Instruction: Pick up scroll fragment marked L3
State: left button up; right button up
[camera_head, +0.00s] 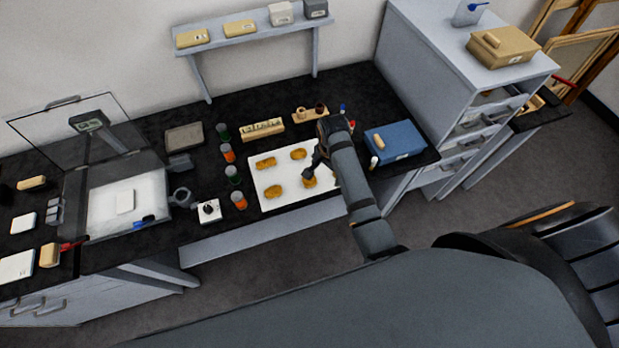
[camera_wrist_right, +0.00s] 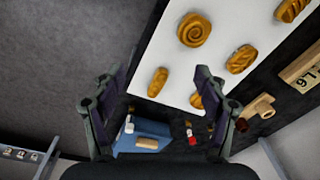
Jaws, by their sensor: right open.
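Several gold carved fragments lie on a white board (camera_head: 283,172) on the dark bench, one of them at its back left (camera_head: 266,162). In the right wrist view a round fragment with a spiral scroll relief (camera_wrist_right: 194,30) lies near the board's edge. An oval fragment (camera_wrist_right: 157,82) shows between the fingers, and another (camera_wrist_right: 197,100) is partly covered by one finger. I cannot read an L3 mark on any. My right gripper (camera_head: 309,170) is over the board's right part; in its wrist view (camera_wrist_right: 155,78) it is open and empty. My left gripper is out of view.
A blue box (camera_head: 400,142) stands right of the board. Orange- and green-topped jars (camera_head: 228,154) line its left side. A wooden number block (camera_head: 263,130) and a small wooden rack (camera_head: 310,114) stand behind it. A drawer cabinet (camera_head: 455,60) rises at the right.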

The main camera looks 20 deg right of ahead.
jog(key=w+a+r+m, duration=0.1)
jog(key=w+a+m, duration=0.2)
jog(key=w+a, duration=0.1)
jog(key=shift+g, duration=0.4)
notch_tip(320, 180, down, 5)
jog(key=shift+w+r, duration=0.1)
jog(key=shift+r, duration=0.1)
jog(key=shift+w+a+f, duration=0.1)
jog(key=shift+f, duration=0.55)
notch_tip(320, 180, down, 5)
jog(key=b, duration=0.3)
jog(key=shift+w+r, duration=0.1)
jog(key=shift+r, duration=0.1)
jog(key=shift+c, duration=0.2)
jog(key=c, duration=1)
jog(key=shift+r, duration=0.1)
